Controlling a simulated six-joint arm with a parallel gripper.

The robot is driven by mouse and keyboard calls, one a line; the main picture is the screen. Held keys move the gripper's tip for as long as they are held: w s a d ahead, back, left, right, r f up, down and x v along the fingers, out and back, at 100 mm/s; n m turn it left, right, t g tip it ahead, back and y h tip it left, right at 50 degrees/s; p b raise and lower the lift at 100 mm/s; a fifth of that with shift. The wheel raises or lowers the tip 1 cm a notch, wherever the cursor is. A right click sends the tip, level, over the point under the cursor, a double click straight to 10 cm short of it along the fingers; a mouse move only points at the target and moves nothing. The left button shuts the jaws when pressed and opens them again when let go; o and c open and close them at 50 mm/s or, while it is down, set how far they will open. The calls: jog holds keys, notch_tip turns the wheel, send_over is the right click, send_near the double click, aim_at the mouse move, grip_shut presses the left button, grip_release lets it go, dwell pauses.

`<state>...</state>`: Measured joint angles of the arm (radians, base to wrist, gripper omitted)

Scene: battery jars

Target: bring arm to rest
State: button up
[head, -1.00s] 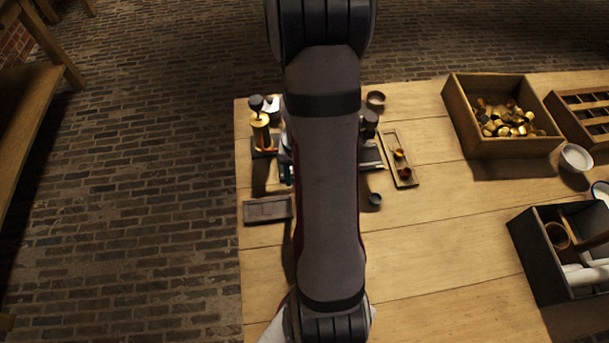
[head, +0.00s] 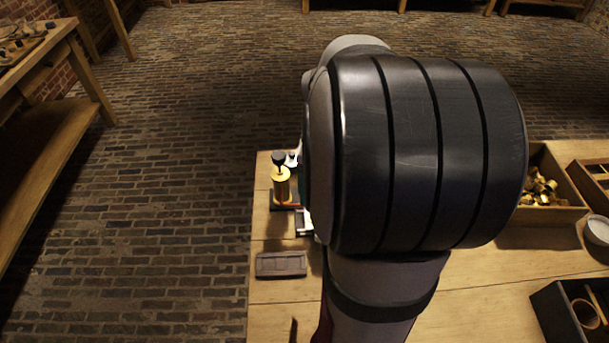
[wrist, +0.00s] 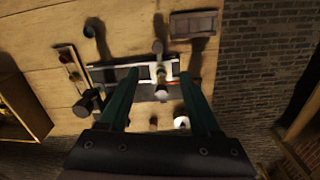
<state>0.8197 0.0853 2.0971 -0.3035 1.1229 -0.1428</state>
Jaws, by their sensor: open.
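My gripper (wrist: 159,74) shows in the wrist view with its two teal fingers spread apart and nothing held between them. Beyond the fingers, the table (wrist: 125,22) lies below with a dark rack (wrist: 105,74) and a small pale-and-brass upright piece (wrist: 161,73) in line with the gap. I cannot tell the exact distance to them. In the head view my own arm fills the middle and hides the gripper and much of the table (head: 275,320). A brass cylinder with a black knob (head: 281,185) stands upright at the table's far left.
A flat dark block (head: 281,264) lies near the left edge. A wooden crate of brass pieces (head: 558,212), a white bowl (head: 598,230) and a dark box (head: 548,310) are at right. In the wrist view, a narrow tray (wrist: 66,62) and small dark cup (wrist: 90,31) sit left.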

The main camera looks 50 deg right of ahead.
jog(key=shift+r, duration=0.45)
jog(key=s+a+n+y, duration=0.1)
jog(key=s+a, duration=0.3)
jog(key=a, duration=0.8)
jog(key=s+a+r+n, duration=0.1)
jog(key=s+a+n, duration=0.2)
jog(key=a, duration=1)
jog(key=shift+s+a+r+n+y, duration=0.2)
jog(key=shift+s+a+n+y, duration=0.15)
jog(key=shift+n, duration=0.45)
jog(key=shift+d, duration=0.1)
